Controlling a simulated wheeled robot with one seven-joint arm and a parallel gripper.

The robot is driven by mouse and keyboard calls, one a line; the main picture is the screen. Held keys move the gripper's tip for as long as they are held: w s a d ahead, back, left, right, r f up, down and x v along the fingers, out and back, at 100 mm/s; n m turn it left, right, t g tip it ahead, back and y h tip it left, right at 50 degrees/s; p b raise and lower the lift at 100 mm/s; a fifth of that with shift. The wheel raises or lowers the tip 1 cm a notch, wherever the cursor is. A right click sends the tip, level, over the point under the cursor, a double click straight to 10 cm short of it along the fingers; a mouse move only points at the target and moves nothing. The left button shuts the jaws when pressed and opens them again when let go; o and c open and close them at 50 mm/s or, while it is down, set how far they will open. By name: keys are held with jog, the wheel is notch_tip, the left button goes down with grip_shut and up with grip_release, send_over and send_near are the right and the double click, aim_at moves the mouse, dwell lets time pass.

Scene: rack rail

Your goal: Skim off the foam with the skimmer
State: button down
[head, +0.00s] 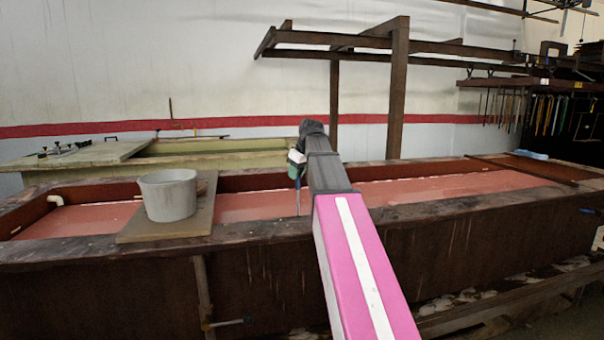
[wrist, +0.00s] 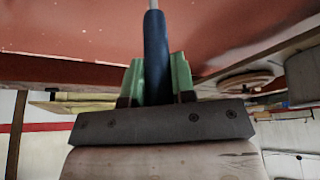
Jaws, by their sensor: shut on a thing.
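My gripper (head: 297,160) hangs over the long vat in the head view. In the wrist view its two green fingers (wrist: 158,82) are shut on the dark blue handle of the skimmer (wrist: 155,45). The skimmer's thin grey rod (head: 298,201) points down toward the pinkish-red liquid (head: 400,191) in the head view. The skimmer's working end is not visible in either view, so I cannot tell whether it touches the liquid. Pale streaks (head: 262,215) show on the surface, and small pale specks show in the wrist view; I cannot tell clearly which are foam.
A grey bucket (head: 168,196) stands on a board (head: 150,232) laid across the vat's left part. The vat's dark rim (head: 450,212) runs along the front. A dark bar (head: 520,169) crosses the vat at right. A dark frame (head: 399,90) rises behind.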

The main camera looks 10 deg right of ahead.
jog(key=a, duration=1.3)
dwell(0.5)
jog(key=shift+r, duration=0.1)
notch_tip(320, 180, up, 14)
dwell(1.4)
jog(key=shift+s, duration=0.15)
dwell(3.6)
